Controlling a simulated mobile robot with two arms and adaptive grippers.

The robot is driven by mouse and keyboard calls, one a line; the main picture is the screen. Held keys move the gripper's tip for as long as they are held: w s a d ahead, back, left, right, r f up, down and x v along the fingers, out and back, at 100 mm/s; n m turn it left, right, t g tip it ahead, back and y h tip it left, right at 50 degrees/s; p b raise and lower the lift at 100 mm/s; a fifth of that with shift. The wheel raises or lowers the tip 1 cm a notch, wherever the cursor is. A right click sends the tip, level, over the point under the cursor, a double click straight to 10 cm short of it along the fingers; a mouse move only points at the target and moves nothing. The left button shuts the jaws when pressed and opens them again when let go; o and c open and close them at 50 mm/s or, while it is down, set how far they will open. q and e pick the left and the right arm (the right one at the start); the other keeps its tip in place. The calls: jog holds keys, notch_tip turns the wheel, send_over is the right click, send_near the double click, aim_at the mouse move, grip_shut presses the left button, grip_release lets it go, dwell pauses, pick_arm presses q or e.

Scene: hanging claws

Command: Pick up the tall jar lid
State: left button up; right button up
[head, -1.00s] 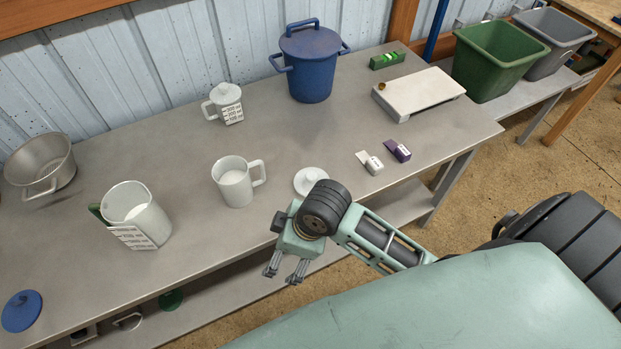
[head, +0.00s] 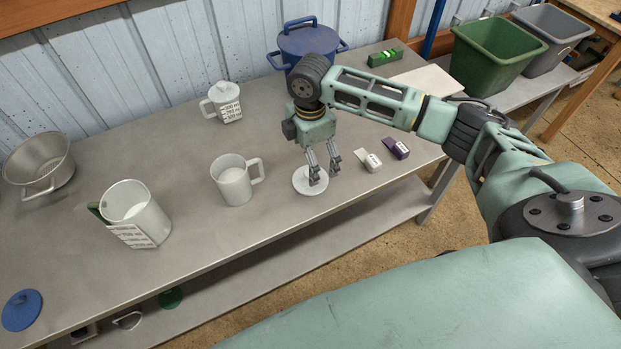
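A round white lid (head: 302,184) lies flat on the grey workbench, to the right of an uncovered white mug-like jar (head: 233,184). I take this lid for the tall jar lid. My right gripper (head: 325,178) points down over the lid with its fingers apart. One finger is in front of the lid's middle and hides its knob; the other is by its right edge. I see nothing between the fingers, and contact with the lid cannot be told. My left gripper is not in view.
A purple block (head: 396,148) and a white block (head: 370,161) lie just right of the gripper. A lidded blue pot (head: 309,42), a lidded white jar (head: 223,102), a measuring jug (head: 137,213), a metal pan (head: 40,166) and a blue lid (head: 21,310) are also around.

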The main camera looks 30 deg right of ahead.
notch_tip(320, 180, down, 7)
jog(key=shift+a+f+p, duration=0.1)
jog(key=shift+f+p, duration=0.05)
jog(key=shift+p, duration=0.4)
jog(key=shift+c, duration=0.4)
jog(key=c, duration=1.1)
notch_tip(320, 180, up, 4)
jog(key=shift+r+b, duration=0.2)
jog(key=shift+b, duration=0.2)
jog(key=s+d+r, duration=0.2)
jog(key=s, duration=0.1)
jog(key=s+d+r, duration=0.2)
jog(key=s, duration=0.1)
jog(key=s+d+r, duration=0.2)
jog(key=s, duration=0.2)
jog(key=shift+d+r+b, duration=0.1)
jog(key=shift+r+b, duration=0.25)
